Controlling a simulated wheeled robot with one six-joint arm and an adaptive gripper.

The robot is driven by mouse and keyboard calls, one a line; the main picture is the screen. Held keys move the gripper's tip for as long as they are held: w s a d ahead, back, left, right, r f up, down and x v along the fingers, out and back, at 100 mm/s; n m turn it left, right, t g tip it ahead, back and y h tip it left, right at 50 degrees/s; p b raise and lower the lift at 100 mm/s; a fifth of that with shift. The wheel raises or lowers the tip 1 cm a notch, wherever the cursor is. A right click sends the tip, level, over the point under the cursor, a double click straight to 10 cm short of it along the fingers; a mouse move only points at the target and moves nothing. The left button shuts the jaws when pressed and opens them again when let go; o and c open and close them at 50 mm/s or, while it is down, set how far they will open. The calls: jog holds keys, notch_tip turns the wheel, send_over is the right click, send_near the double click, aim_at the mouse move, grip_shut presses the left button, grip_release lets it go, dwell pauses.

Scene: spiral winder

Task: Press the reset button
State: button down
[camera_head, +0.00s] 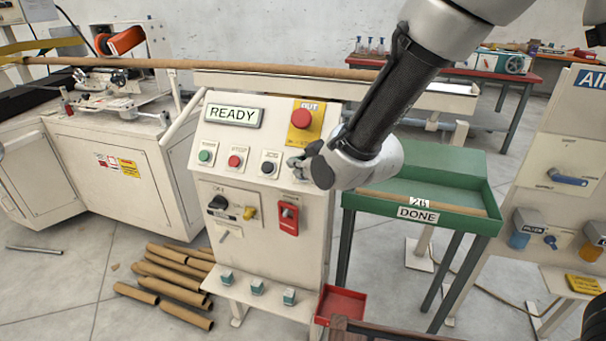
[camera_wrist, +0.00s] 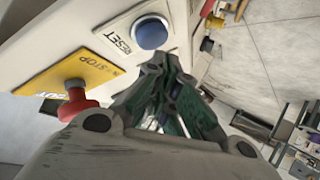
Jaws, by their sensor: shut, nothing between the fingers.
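The control panel (camera_head: 222,172) stands in the middle of the head view, with a display reading READY. The blue round reset button (camera_wrist: 151,33), on a white plate marked RESET, shows near the top of the wrist view. In the head view it is hidden behind my gripper (camera_head: 297,163). My gripper also shows in the wrist view (camera_wrist: 166,62), its fingers closed together and empty. The fingertips are close beside the blue button in the picture. I cannot tell whether they touch it.
The red emergency stop (camera_head: 301,118) on a yellow plate sits just above my gripper. Green (camera_head: 205,156), red (camera_head: 235,161) and black (camera_head: 268,167) buttons lie to its left. A red switch (camera_head: 288,218) is below. A green tray (camera_head: 437,180) marked DONE stands at right.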

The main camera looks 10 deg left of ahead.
dwell(0.3)
jog(key=shift+s+a+r, duration=0.2)
jog(key=shift+s+r, duration=1.45)
jog(key=shift+s, duration=0.3)
